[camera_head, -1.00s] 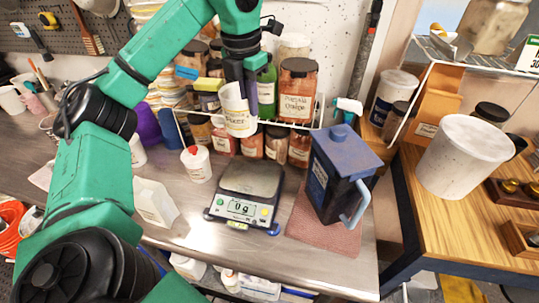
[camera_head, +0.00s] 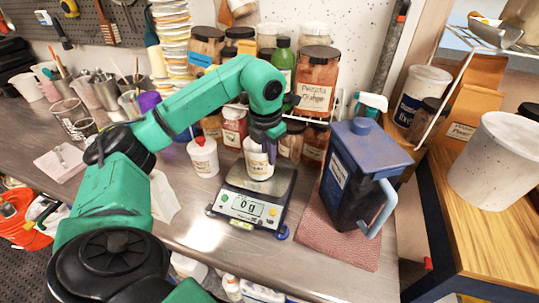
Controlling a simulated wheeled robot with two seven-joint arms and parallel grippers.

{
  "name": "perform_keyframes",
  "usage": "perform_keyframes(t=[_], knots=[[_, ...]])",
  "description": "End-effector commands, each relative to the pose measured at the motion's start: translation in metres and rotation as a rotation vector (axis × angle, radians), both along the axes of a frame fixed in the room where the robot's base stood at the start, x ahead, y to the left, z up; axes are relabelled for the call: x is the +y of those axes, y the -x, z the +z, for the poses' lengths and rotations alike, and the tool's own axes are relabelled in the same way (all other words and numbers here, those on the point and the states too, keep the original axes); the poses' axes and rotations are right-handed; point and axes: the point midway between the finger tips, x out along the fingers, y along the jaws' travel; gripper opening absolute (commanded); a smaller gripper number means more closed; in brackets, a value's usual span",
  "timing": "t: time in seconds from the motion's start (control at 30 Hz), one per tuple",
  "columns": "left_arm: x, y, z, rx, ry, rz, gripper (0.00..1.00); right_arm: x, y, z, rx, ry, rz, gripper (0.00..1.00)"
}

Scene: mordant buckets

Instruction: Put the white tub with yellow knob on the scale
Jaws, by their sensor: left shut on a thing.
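A white tub (camera_head: 257,162) with a printed label hangs in my left gripper (camera_head: 267,136), whose fingers are shut on its top. The fingers cover the tub's top, so I cannot see its knob. The tub is upright over the back part of the dark plate of the scale (camera_head: 247,206). Its base looks very close to the plate; I cannot tell whether they touch. The scale display reads 0 g. My right gripper is not in view.
A white tub with a red knob (camera_head: 203,157) stands left of the scale. A dark blue jug (camera_head: 354,175) stands on a reddish mat (camera_head: 322,234) to the right. Several jars and a green bottle (camera_head: 283,62) line the rack behind.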

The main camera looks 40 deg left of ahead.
Motion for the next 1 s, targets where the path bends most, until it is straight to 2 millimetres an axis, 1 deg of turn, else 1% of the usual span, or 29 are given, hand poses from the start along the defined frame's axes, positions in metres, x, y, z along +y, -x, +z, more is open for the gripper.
perform_keyframes(t=[0.13, 0.27, 0.3, 0.33, 0.37, 0.63, 0.7, 0.77, 0.87, 1.0], knots=[[0.000, 0.000, 0.000, -0.002, 0.000, 0.000, 0.00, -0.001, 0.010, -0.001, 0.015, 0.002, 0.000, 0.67], [0.000, 0.000, -0.003, -0.001, 0.000, 0.000, 0.00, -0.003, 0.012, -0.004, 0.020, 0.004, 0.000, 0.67], [0.000, 0.000, -0.002, -0.001, 0.000, 0.000, 0.22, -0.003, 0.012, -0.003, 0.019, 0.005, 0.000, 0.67], [0.000, 0.000, -0.002, -0.001, 0.000, 0.000, 0.34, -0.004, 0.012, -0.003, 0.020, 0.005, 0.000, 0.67], [0.000, 0.000, -0.002, -0.001, 0.000, 0.000, 0.37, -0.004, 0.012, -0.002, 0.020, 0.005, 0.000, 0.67], [0.000, 0.000, -0.001, -0.001, 0.000, 0.000, 0.37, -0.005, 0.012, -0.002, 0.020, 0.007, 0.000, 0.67], [0.000, 0.000, 0.002, -0.001, 0.000, 0.000, 0.37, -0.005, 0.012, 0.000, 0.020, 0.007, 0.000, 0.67], [0.000, 0.000, 0.006, -0.002, 0.000, 0.000, 0.37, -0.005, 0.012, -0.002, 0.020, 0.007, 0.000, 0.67], [-0.001, 0.001, 0.021, -0.005, 0.001, 0.001, 0.37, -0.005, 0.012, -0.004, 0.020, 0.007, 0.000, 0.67], [-0.003, 0.005, 0.054, -0.008, 0.002, 0.000, 0.37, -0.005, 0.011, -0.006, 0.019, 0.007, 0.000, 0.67]])
